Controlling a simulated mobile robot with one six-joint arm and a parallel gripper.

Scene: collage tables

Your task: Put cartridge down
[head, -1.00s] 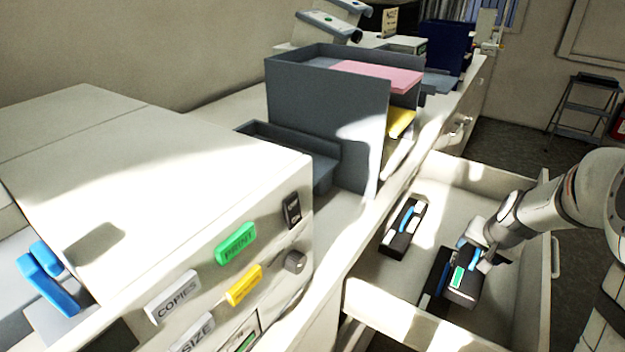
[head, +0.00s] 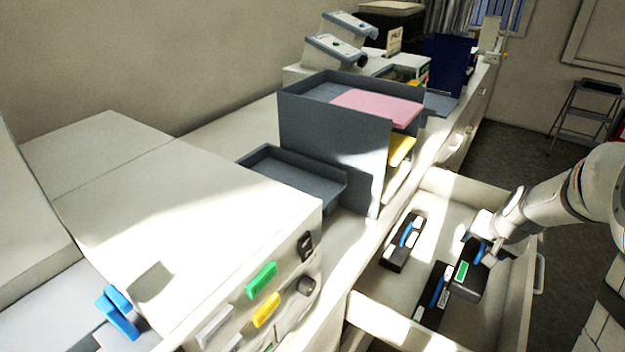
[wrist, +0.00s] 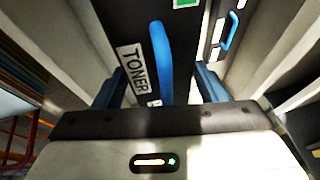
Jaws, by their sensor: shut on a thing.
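A black toner cartridge (head: 466,281) with a green label and a blue handle is in or just over the open drawer. My gripper (head: 484,247) is shut on it from the right. In the wrist view the cartridge (wrist: 185,60) fills the space between the blue fingers of my gripper (wrist: 159,88), with its blue handle and TONER label facing me. Whether its underside touches the drawer floor cannot be told. Two other black cartridges with blue handles lie in the drawer: one (head: 403,242) toward the back left, one (head: 431,300) just left of the held one.
The open drawer (head: 372,313) has pale walls close around my gripper. Some bare floor shows between the cartridges. A white copier (head: 180,230) with green and yellow buttons stands left on the counter, and a grey paper tray stack (head: 335,140) stands behind it.

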